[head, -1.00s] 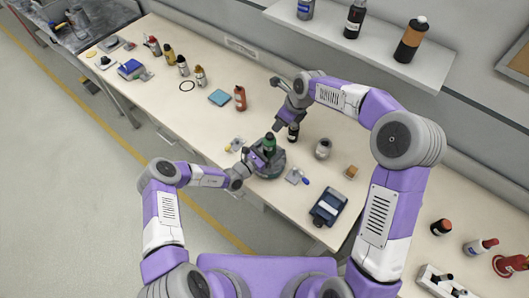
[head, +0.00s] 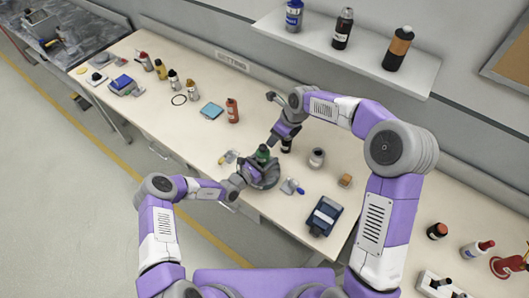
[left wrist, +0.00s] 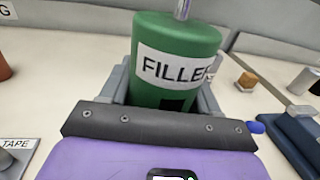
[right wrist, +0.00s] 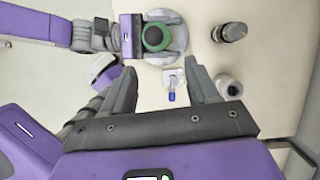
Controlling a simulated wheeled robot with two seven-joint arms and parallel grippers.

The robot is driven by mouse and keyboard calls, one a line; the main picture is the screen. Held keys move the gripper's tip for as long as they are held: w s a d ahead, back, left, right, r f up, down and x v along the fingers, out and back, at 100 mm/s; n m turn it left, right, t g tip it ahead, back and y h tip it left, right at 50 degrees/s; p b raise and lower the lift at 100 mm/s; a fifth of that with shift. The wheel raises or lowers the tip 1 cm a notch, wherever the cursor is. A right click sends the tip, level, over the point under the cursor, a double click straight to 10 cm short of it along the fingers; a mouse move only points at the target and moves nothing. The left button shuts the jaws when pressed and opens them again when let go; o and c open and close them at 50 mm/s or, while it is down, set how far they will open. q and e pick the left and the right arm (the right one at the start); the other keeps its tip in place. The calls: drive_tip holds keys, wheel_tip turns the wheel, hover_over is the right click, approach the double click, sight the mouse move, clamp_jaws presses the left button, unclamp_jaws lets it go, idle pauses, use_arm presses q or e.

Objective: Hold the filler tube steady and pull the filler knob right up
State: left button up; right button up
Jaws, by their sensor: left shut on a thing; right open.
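The green filler tube (head: 263,154) stands upright on a round grey base (head: 268,181) on the bench. In the left wrist view the tube (left wrist: 178,35) carries a white "FILLER" label, and a thin metal rod (left wrist: 183,9) rises from its top; the rod's upper end is out of that frame. My left gripper (left wrist: 165,88) is shut on the tube, a finger on each side. In the right wrist view the tube (right wrist: 154,37) shows from above, beyond the fingertips. My right gripper (right wrist: 160,72) is open and empty, apart from the tube.
A dark bottle (right wrist: 230,32) and a grey jar (right wrist: 228,86) stand right of the tube. A dark blue device (head: 325,215) is at the bench's front. A shelf with bottles (head: 398,48) hangs behind.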

drive_tip(key=d+f+m+t, duration=0.15)
drive_tip(key=d+f, duration=0.25)
drive_tip(key=f, duration=0.5)
drive_tip(key=m+t+y, duration=0.4)
drive_tip(key=t+y, duration=0.1)
drive_tip(key=t, duration=0.8)
approach(261, 144)
drive_tip(key=x, duration=1.1)
drive_tip(key=shift+w+d+f, duration=0.1)
drive_tip(key=shift+d+f, duration=0.05)
drive_tip(key=shift+f, duration=0.25)
